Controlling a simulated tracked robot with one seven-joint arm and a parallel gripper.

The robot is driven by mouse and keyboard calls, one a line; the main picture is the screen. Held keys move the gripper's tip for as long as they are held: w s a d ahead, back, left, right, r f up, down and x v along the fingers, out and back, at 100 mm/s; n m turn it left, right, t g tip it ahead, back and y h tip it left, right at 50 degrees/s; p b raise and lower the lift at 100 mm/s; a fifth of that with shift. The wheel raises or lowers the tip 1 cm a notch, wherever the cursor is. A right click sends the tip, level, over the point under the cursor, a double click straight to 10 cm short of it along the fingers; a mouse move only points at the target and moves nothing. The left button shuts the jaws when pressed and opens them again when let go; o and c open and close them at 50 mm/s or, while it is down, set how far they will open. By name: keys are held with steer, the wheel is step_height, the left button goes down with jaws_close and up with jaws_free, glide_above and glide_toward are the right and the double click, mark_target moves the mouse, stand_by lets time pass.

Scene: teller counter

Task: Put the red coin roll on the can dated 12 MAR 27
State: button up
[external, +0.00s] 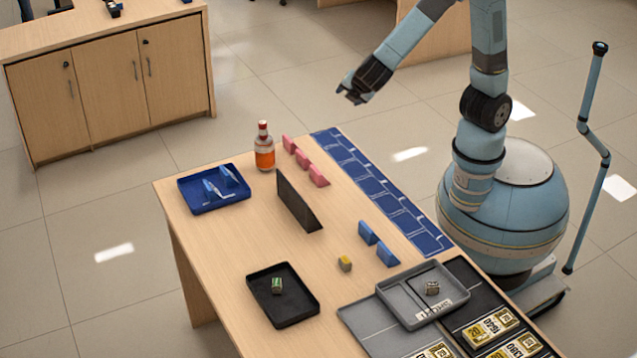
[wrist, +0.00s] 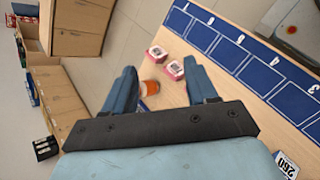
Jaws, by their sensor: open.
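I cannot make out a red coin roll for certain in either view. Small rolls show in the external view: a yellow one (external: 345,263) on the bare table, a green one (external: 277,286) in a black tray (external: 300,317), and a pale, dark-marked one (external: 432,288) in a grey tray (external: 398,312). No can with a readable date of 12 MAR 27 shows. My gripper (external: 352,92) is open and empty, high above the far end of the table. In the wrist view my two fingers (wrist: 160,84) are apart with nothing held between them.
A bottle (external: 264,150), several pink wedges (external: 303,159) and a blue tray (external: 213,206) stand at the far end. A dark upright panel (external: 296,204) divides the middle. Blue wedges (external: 367,233) stand near a numbered blue strip (external: 385,190). Gold number-marked blocks (external: 490,328) lie front right.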

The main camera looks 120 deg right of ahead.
steer(key=s+a+r+m+t+y, duration=0.3)
steer(key=s+a+r, duration=0.3)
steer(key=s+a, duration=0.2)
steer(key=s+a+r+m+t+y, duration=0.3)
steer(key=s+a+r+m+y, duration=0.1)
steer(key=s+a, duration=0.5)
steer(key=shift+s+r+t+y, duration=0.3)
steer(key=shift+r+y, duration=0.6)
steer(key=shift+y, duration=0.1)
